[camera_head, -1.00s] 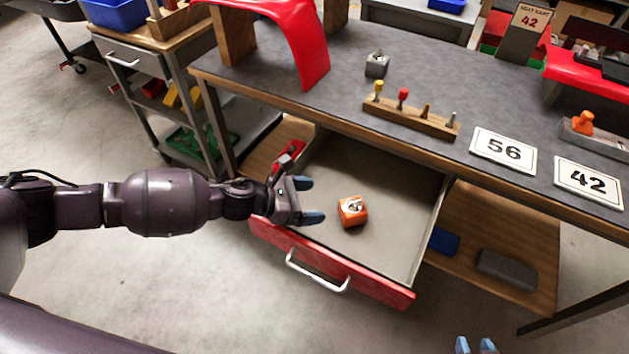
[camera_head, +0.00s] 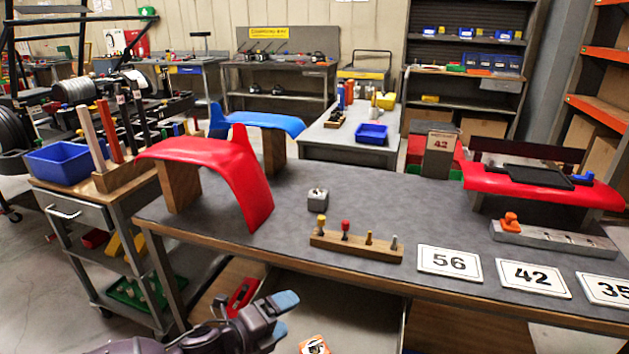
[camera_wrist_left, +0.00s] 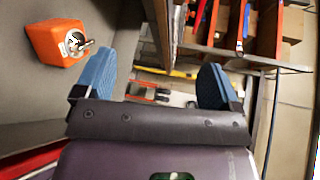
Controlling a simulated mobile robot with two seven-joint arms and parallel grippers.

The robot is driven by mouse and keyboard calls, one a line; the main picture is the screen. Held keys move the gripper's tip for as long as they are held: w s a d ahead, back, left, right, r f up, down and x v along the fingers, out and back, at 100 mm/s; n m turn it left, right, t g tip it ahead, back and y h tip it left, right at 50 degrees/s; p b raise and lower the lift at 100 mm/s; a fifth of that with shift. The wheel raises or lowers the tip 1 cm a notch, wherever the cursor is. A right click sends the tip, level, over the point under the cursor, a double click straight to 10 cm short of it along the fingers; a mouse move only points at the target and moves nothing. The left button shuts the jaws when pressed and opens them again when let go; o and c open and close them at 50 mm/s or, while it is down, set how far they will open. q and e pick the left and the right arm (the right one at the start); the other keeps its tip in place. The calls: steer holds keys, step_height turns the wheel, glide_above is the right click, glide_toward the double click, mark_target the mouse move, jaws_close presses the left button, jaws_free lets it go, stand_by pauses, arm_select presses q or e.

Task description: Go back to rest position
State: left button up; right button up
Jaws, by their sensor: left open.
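My left gripper (camera_head: 284,312) is at the bottom of the head view, in front of the workbench and over the open drawer (camera_head: 345,308). Its blue-tipped jaws are apart and nothing is between them; they also show in the left wrist view (camera_wrist_left: 155,85). An orange block (camera_head: 313,345) with a metal piece on top lies in the drawer, cut off by the bottom edge of the head view. In the left wrist view the orange block (camera_wrist_left: 58,42) sits to the left of the jaws, apart from them. My right gripper is not in view.
The grey workbench (camera_head: 330,215) carries a red fender (camera_head: 250,185), a wooden peg block (camera_head: 355,246) and number cards (camera_head: 449,262). A cart (camera_head: 105,205) with a blue bin (camera_head: 65,163) stands at the left. Floor shows at the lower left.

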arm_select(q)
steer(key=s+a+f+n+t+y+p, duration=0.1)
steer(key=s+a+f+n+t+y, duration=0.15)
steer(key=s+a+n+y, duration=0.75)
steer(key=s+a+f+n+t+p, duration=0.1)
steer(key=s+a+f+n, duration=0.4)
steer(key=n, duration=1.1)
steer(key=s+a+f+n+g, duration=0.1)
steer(key=s+a, duration=0.2)
steer(key=s, duration=0.3)
steer(key=s+a+f+n+g+y, duration=0.1)
steer(key=s+a+f, duration=0.1)
steer(key=s, duration=0.4)
steer(key=shift+a+f+g+y, duration=0.25)
steer(key=shift+a+g+y, duration=0.05)
steer(key=shift+a+g, duration=0.1)
